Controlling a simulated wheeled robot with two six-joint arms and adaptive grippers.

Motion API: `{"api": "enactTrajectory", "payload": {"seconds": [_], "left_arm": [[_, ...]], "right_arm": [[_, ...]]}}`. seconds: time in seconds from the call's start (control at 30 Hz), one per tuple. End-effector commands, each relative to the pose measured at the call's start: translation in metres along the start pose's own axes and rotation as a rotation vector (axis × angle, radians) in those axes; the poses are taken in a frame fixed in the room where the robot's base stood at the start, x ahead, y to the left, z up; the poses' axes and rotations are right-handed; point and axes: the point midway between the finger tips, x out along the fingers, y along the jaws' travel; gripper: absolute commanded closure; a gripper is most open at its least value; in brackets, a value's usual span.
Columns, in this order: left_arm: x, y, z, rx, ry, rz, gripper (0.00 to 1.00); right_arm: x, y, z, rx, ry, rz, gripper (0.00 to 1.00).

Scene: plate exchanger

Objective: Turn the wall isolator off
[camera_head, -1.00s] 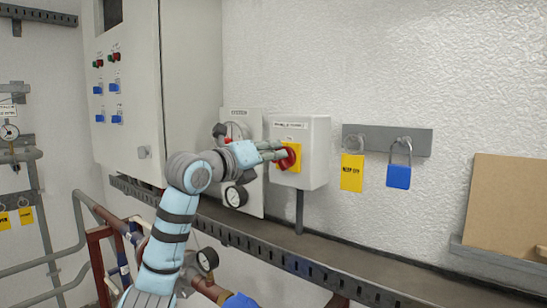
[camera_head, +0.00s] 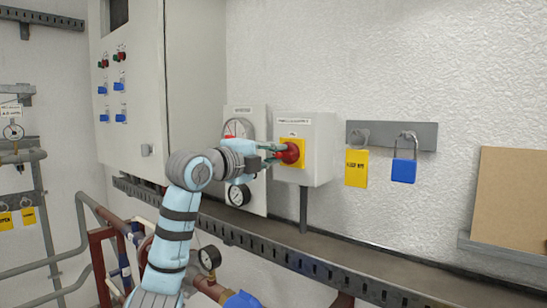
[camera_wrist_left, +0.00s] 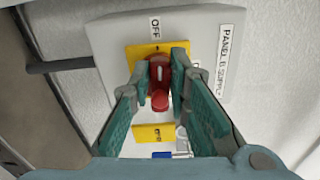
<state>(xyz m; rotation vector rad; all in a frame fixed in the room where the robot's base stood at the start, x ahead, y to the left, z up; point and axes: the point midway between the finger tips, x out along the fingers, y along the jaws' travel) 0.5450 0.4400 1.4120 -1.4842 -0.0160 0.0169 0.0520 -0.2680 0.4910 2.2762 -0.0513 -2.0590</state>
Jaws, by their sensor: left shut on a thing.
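The wall isolator (camera_head: 322,150) is a pale grey box on the wall, with a yellow plate and a red rotary handle (camera_head: 290,153) on its front. My left gripper (camera_head: 276,152) reaches it from the left and is shut on the red handle. In the left wrist view the handle (camera_wrist_left: 160,85) sits between the two green-padded fingers (camera_wrist_left: 163,78). A label reading OFF (camera_wrist_left: 155,27) is on the box above the yellow plate, and a PANEL B SUPPLY label (camera_wrist_left: 223,58) is at its right. The fingers partly hide the plate. My right gripper is not in view.
A grey rail (camera_head: 425,133) right of the isolator carries a yellow tag (camera_head: 356,168) and a blue padlock (camera_head: 403,171). A gauge panel (camera_head: 258,190) stands close on the left, beside a large cabinet (camera_head: 135,150). A slotted cable tray (camera_head: 330,268) runs below.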

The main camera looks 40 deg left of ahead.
Motion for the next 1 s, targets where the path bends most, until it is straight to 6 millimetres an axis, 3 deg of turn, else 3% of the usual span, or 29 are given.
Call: {"api": "enactTrajectory", "payload": {"seconds": [0.73, 0.77, 0.87, 1.0], "left_arm": [[-0.0002, 0.0014, 0.0005, -0.103, -0.002, -0.001, 1.0], [-0.0002, 0.0014, 0.0005, -0.103, -0.002, -0.001, 0.82], [-0.0001, 0.0015, 0.0004, -0.102, -0.001, 0.0, 0.66], [0.0, 0.0017, 0.0002, -0.102, -0.001, 0.0, 0.63]], "right_arm": [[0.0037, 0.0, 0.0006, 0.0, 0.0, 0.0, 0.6], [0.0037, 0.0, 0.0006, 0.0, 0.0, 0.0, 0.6], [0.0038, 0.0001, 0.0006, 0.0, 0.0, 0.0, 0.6], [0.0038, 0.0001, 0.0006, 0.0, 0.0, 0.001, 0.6]]}}
